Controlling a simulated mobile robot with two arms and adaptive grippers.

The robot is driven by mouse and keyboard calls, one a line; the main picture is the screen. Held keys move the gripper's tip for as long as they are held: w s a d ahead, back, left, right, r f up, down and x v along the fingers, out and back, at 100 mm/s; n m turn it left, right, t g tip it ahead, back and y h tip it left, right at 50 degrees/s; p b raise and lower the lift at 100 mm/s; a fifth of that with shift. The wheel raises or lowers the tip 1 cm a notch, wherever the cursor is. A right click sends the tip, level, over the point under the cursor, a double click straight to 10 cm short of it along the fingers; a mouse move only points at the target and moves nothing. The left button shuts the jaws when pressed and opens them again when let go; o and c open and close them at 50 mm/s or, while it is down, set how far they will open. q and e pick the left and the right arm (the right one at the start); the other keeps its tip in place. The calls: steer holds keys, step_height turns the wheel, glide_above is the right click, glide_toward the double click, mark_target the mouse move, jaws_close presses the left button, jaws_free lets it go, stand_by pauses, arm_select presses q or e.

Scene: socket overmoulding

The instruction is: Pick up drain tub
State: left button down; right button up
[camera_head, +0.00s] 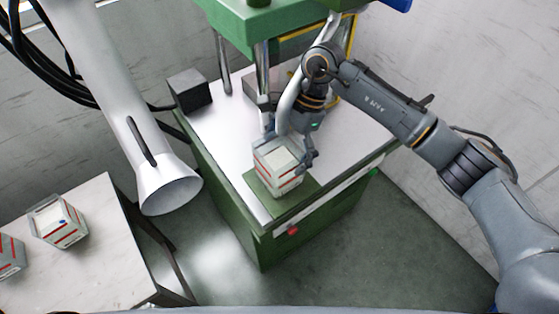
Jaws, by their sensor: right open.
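A white box-like tub with red stripes (276,180), which I take to be the drain tub, stands upright on a green plate (311,188) at the front of the machine's table. My right gripper (288,148) reaches down over it from above and behind. Its fingers are open, one near the tub's back left edge and one at its right side. I cannot tell whether they touch the tub. The gripper hides part of the tub's rear top. My left gripper is not in view.
A green press (235,22) with metal columns rises behind the tub. A white extraction hood (165,180) hangs to the left. Two similar tubs, one farther right (62,222) and one at the left edge (8,256), are on a side table (95,262).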

steer(key=shift+x, duration=0.95)
steer(key=shift+w, duration=0.1)
steer(key=shift+c, duration=0.4)
steer(key=c, duration=1.2)
